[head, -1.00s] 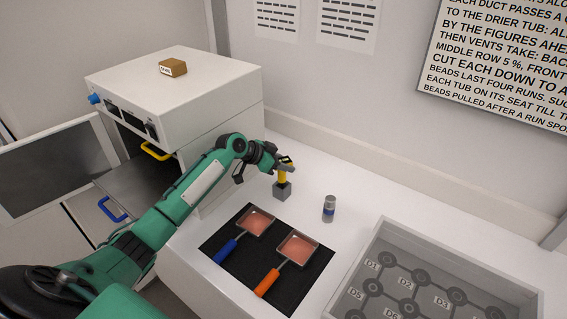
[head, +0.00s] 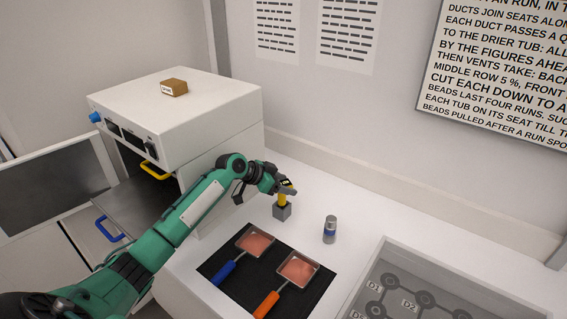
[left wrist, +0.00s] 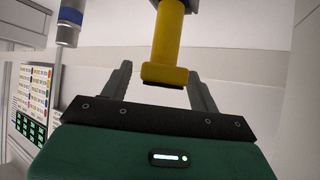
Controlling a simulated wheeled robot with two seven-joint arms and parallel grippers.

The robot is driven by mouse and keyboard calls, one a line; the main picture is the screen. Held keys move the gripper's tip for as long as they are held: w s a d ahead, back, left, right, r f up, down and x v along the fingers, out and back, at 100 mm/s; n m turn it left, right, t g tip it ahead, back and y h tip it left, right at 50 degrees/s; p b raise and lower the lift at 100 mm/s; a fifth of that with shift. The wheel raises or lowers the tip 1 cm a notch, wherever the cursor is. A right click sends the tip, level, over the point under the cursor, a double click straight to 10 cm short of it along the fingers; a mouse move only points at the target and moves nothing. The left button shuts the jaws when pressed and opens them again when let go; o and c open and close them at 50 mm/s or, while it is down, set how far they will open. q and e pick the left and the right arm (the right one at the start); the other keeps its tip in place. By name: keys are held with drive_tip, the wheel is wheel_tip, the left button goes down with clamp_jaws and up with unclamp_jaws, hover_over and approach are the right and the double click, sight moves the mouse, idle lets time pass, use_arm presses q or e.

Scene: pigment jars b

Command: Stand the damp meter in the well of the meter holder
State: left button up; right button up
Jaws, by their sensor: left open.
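The yellow damp meter (head: 282,200) stands upright in the grey block-shaped meter holder (head: 282,212) on the white worktop. My left gripper (head: 284,188) is at the meter's upper end, where its fingers are small and partly hidden. In the left wrist view the picture is upside down, and the yellow meter (left wrist: 168,40) hangs from the grey holder (left wrist: 177,4) at the top edge. There my left gripper (left wrist: 160,85) is open, its two fingers on either side of the meter's wider end, with gaps showing. The well itself is hidden. My right gripper is not in view.
A grey jar with a blue band (head: 330,230) stands right of the holder. A black mat (head: 222,258) with two square pans lies in front. A walled tray (head: 375,262) with marked seats is at the lower right. A white cabinet (head: 215,95) stands behind my left arm.

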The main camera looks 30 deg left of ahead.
use_arm(q)
wheel_tip(320, 180, up, 19)
drive_tip(key=b, duration=0.4)
drive_tip(key=shift+r, duration=0.15)
drive_tip(key=shift+r, duration=0.1)
